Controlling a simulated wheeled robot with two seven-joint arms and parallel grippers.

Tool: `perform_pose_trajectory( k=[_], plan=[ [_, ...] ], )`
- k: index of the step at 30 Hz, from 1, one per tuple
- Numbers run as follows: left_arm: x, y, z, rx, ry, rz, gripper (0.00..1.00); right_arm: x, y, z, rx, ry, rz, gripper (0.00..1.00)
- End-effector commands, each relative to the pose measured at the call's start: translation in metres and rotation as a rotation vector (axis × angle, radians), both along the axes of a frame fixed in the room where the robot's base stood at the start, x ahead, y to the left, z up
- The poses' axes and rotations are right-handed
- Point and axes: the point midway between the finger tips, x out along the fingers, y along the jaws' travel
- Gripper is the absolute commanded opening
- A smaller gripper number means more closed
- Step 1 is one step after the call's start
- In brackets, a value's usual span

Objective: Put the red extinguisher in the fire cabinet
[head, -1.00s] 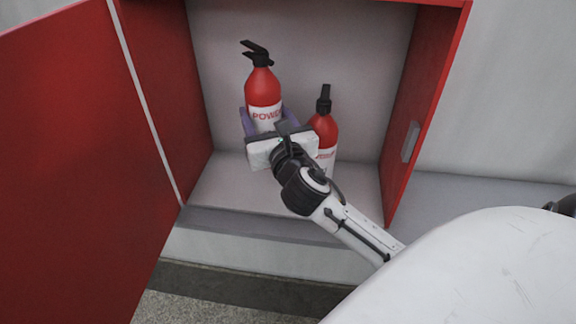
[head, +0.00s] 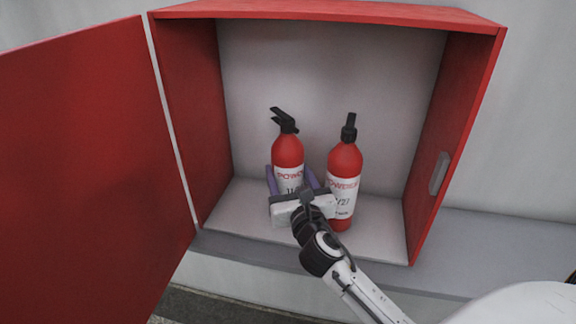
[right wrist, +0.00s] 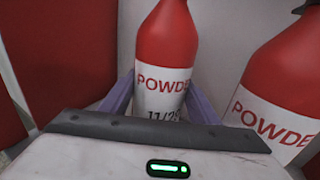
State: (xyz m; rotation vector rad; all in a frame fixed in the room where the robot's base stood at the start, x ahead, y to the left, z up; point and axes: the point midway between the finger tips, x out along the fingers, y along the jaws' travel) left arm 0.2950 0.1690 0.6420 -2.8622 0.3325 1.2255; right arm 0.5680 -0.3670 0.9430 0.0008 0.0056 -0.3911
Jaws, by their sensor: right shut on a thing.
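A red extinguisher (head: 288,153) with a black handle and a white POWDER label is upright inside the red fire cabinet (head: 470,110), on the left side of its interior. My right gripper (head: 290,182) is shut on it, with a purple finger on each side of its lower body. The hold also shows in the right wrist view (right wrist: 160,103). The extinguisher's base is hidden behind the gripper, so I cannot tell whether it touches the floor. My left gripper is not in view.
A second red extinguisher (head: 344,163) stands upright in the cabinet just right of the held one, close to my gripper. The cabinet door (head: 85,160) is open to the left. Free floor (head: 385,220) lies right of the second extinguisher.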

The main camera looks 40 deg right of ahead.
Motion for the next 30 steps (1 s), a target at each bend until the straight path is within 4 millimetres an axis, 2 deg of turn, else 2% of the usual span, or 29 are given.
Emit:
perform_pose_trajectory(
  k=[2, 10, 11, 14, 24, 30],
  plan=[
    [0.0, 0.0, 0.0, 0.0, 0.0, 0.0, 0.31, 0.001, 0.0, 0.006, -0.005, -0.013, 0.001, 0.0],
    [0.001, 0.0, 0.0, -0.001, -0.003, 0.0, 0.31, 0.001, 0.0, 0.004, -0.006, -0.013, 0.001, 0.0],
    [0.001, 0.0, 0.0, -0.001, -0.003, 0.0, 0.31, 0.0, -0.001, -0.001, -0.002, -0.002, -0.001, 0.59],
    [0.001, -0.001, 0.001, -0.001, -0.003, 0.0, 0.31, 0.0, 0.0, -0.001, -0.002, -0.001, -0.001, 0.74],
    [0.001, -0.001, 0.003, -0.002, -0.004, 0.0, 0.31, 0.0, 0.0, 0.002, -0.001, -0.003, 0.0, 0.74],
    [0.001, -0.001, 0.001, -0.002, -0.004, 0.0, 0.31, -0.027, 0.011, -0.001, 0.0, 0.0, 0.0, 0.74]
  ],
)
